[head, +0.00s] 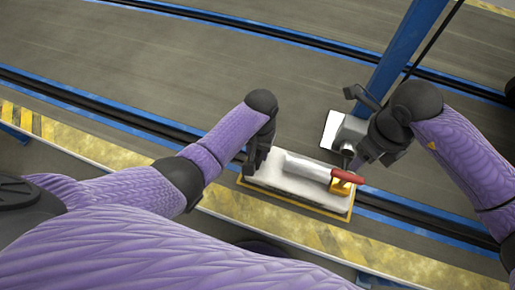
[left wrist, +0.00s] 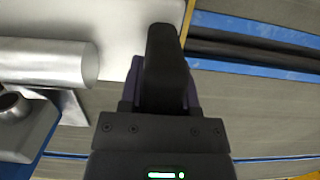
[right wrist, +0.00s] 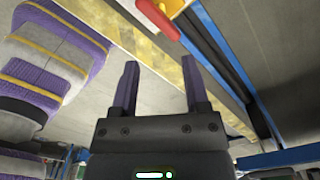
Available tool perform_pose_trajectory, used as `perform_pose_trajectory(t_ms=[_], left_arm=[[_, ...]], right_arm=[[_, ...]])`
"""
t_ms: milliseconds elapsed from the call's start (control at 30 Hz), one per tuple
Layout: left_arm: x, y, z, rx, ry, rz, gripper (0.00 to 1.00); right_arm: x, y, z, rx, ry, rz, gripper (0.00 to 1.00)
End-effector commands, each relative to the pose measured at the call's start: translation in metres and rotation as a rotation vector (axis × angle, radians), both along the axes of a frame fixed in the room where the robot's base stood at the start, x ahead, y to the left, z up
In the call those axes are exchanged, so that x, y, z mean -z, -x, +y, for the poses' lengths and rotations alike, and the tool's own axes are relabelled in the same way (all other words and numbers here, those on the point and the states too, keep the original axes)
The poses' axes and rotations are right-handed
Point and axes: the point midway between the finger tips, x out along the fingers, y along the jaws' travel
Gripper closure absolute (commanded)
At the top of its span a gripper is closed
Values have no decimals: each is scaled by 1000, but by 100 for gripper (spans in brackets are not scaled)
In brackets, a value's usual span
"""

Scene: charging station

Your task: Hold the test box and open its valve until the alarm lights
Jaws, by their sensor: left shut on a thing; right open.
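The test box (head: 268,184) is a flat white block with a silver cylinder (head: 305,167) on top and a yellow lower edge. At its right end sits a yellow valve (head: 341,187) with a red handle (head: 348,176). My left gripper (head: 252,163) is shut on the box's left end; the left wrist view shows a dark finger against the white top (left wrist: 120,22). My right gripper (head: 359,162) is open and empty, just above and beyond the valve. In the right wrist view its fingers (right wrist: 160,85) are apart and the red handle (right wrist: 158,18) lies beyond them.
A grey unit with a white panel (head: 332,130) stands behind the box, near a blue post (head: 402,50). No lit alarm is visible. Blue-edged rails (head: 100,108) and a yellow-striped edge (head: 90,146) run across. Open grey floor lies at upper left.

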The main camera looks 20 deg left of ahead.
Motion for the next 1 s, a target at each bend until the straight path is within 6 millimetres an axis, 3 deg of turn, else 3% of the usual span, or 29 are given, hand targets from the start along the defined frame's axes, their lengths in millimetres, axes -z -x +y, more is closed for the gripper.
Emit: perform_pose_trajectory(t_ms=[200, 300, 367, 600, 700, 833, 1000], left_arm=[[0, 0, 0, 0, 0, 0, 100], [0, 0, 0, 0, 0, 0, 100], [0, 0, 0, -1, 0, 0, 100], [0, 0, 0, -1, 0, 0, 100], [0, 0, 0, 0, 0, 0, 100], [0, 0, 0, 0, 0, 0, 100], [0, 0, 0, 0, 0, 0, 100]], right_arm=[[0, 0, 0, 5, -1, 0, 38], [-1, 0, 0, 129, -24, 9, 38], [-2, 1, -2, 316, -56, 26, 38], [-9, 0, -21, 1487, -184, 221, 38], [-12, 0, -32, 1909, -193, 326, 38], [-14, 1, -44, 2278, -180, 433, 38], [-10, 1, -47, 2456, -165, 491, 38]])
